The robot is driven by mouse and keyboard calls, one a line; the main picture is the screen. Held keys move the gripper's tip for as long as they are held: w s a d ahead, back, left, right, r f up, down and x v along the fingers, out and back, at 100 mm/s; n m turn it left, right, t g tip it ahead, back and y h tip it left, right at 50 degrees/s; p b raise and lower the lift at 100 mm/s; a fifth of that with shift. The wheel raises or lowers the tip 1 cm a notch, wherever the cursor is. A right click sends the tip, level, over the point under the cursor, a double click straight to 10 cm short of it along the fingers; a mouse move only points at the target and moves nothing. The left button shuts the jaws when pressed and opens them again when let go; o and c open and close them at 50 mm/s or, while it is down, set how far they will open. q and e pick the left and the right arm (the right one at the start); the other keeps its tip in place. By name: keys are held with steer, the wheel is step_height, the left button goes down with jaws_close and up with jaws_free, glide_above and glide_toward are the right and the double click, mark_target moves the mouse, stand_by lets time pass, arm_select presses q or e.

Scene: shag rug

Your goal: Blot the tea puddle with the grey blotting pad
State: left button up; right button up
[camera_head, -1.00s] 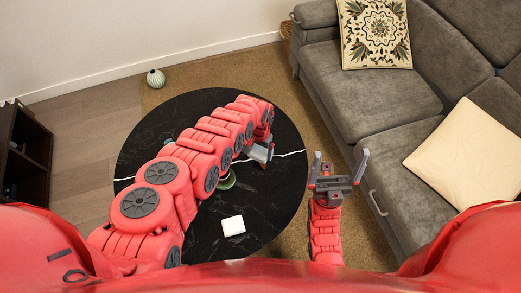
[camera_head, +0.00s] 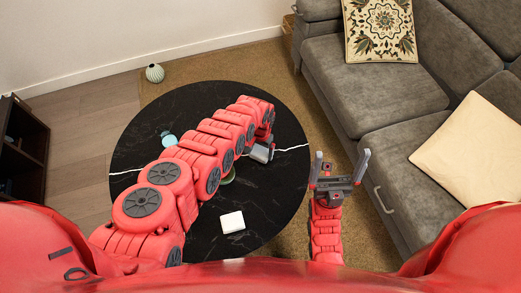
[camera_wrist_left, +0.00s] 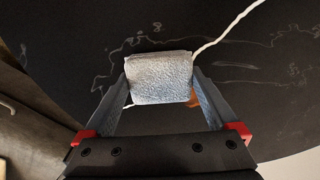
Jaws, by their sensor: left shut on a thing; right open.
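My left gripper (camera_head: 262,152) is over the far right part of the round black table, its arm reaching across from the left. In the left wrist view it is shut on the grey blotting pad (camera_wrist_left: 160,78), which sits between its two fingers. A small orange-brown patch (camera_wrist_left: 195,98), probably the tea puddle, shows at the pad's lower right edge; the rest is hidden. I cannot tell whether the pad touches the table. My right gripper (camera_head: 339,172) is open and empty, beyond the table's right edge.
The black table (camera_head: 285,185) has white veins. A white square block (camera_head: 232,221) lies near its front. A green round thing (camera_head: 228,177), partly hidden, and a teal thing (camera_head: 168,139) are beside my left arm. A grey sofa (camera_head: 375,90) stands at the right.

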mark_target(260, 151)
arm_select(q)
steer(key=shift+f+b, duration=0.55)
steer(key=shift+f, duration=0.1)
stand_by(1.4)
steer(key=shift+r, duration=0.1)
step_height(260, 151, up, 7)
steer(key=p, duration=0.7)
stand_by(0.7)
